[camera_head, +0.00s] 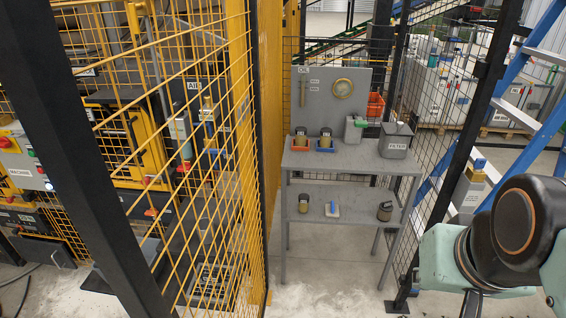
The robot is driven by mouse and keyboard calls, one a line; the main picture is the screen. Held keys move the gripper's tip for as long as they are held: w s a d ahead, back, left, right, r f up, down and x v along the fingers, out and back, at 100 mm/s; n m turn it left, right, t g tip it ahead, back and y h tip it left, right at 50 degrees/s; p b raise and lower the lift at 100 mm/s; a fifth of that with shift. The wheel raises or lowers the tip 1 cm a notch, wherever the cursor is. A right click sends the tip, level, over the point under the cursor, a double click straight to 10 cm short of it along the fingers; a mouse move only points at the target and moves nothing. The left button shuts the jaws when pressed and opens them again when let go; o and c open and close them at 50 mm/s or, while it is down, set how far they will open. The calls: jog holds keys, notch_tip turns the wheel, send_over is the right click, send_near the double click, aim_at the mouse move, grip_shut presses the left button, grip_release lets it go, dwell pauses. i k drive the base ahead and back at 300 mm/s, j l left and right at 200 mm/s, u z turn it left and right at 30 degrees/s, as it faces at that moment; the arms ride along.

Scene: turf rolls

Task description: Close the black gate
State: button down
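A black-framed mesh panel (452,128) stands on the right, with a thick black post (490,75) running down to a foot on the floor. I cannot tell whether this panel is the black gate or a fixed fence. Another black-framed panel with yellow mesh (190,150) stands on the left, between a slanting near black post (75,140) and an upright black post (262,130). No latch or handle can be made out. A wide gap lies between the left and right panels. My gripper is out of view; only mint and black links of my arm show at the lower right.
A grey two-level bench (350,158) with small parts and a filter box (396,140) stands in the gap. A blue ladder (535,115) leans behind the right panel. Machinery with a control panel (22,165) fills the left. Bare concrete floor (335,295) lies in front of the bench.

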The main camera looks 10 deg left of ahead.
aim_at(37, 77)
jog(key=k+j+z, duration=0.1)
jog(key=k+j, duration=0.4)
jog(key=k+j+z, duration=0.1)
jog(key=k+j, duration=0.4)
jog(key=j, duration=0.85)
jog(key=k+j, duration=0.15)
jog(key=j, duration=0.55)
jog(key=i+j+u, duration=0.1)
jog(key=j, duration=0.3)
jog(key=i+j+u, duration=0.15)
jog(key=j, duration=0.25)
jog(key=i+j+u, duration=0.1)
jog(key=j, duration=0.25)
jog(key=k+l, duration=0.1)
jog(key=l, duration=0.5)
jog(key=k+z, duration=0.05)
